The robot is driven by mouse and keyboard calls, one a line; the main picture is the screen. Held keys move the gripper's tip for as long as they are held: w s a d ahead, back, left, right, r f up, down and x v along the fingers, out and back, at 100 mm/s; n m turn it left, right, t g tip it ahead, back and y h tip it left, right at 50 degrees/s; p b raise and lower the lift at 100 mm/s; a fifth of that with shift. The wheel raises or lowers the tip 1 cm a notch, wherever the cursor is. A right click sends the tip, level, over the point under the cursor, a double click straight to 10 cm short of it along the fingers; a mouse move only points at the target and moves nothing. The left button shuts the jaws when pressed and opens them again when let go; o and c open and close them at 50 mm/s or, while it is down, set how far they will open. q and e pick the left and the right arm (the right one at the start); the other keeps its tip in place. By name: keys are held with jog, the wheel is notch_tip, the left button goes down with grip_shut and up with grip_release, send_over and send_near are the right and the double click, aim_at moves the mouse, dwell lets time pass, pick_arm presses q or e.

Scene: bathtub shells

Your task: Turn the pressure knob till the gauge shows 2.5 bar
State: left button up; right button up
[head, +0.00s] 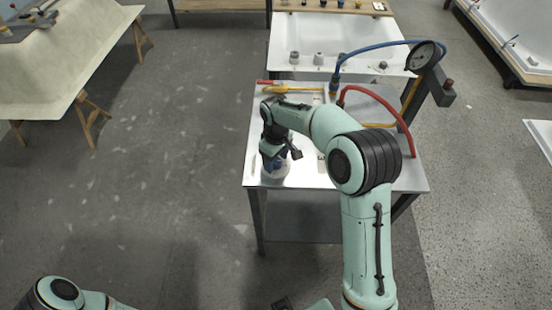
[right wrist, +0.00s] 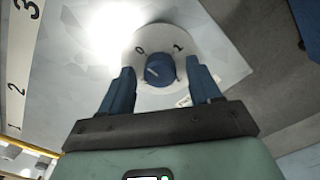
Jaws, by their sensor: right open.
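The knob (right wrist: 160,68) is a small blue cap with a pale pointer line, at the middle of a round white dial (right wrist: 150,40) marked 0 and 1. My right gripper (right wrist: 158,76) is open, with one blue finger on each side of the knob; I cannot tell whether either finger touches it. In the head view my right gripper (head: 275,163) points down at the near left corner of the bench, largely hiding the knob.
The metal bench (head: 262,130) carries a red hose (head: 385,98) and a blue hose (head: 375,47) near the gauge post. A white tub (head: 315,42) stands behind it. The grey floor (head: 170,170) to the left is clear.

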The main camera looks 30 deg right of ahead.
jog(key=shift+c, duration=0.3)
jog(key=c, duration=1)
